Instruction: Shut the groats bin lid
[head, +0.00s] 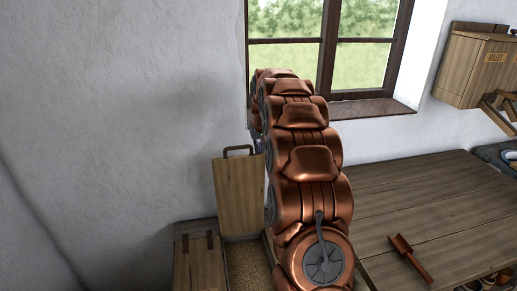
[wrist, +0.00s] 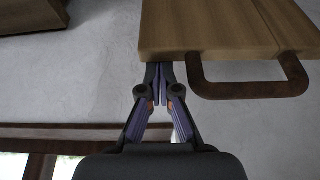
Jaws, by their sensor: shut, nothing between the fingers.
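The groats bin (head: 221,247) stands at the bottom of the head view, with pale grain (head: 246,262) showing in its opening. Its wooden lid (head: 238,198) stands open, close to upright, with a brown bar handle (head: 238,149) on its top edge. My arm covers part of the bin's right side. In the wrist view my gripper (wrist: 159,72) is shut and empty. Its fingertips are at the edge of the lid (wrist: 205,28), to the left of the handle (wrist: 250,90); I cannot tell whether they touch the lid. In the head view the gripper is mostly hidden behind my arm.
A closed plank cover (head: 198,262) lies left of the opening. A wooden bench (head: 440,210) with a brown scoop (head: 410,258) is on the right. A box labelled millet (head: 475,70) hangs on the wall. A window (head: 325,45) is behind my arm.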

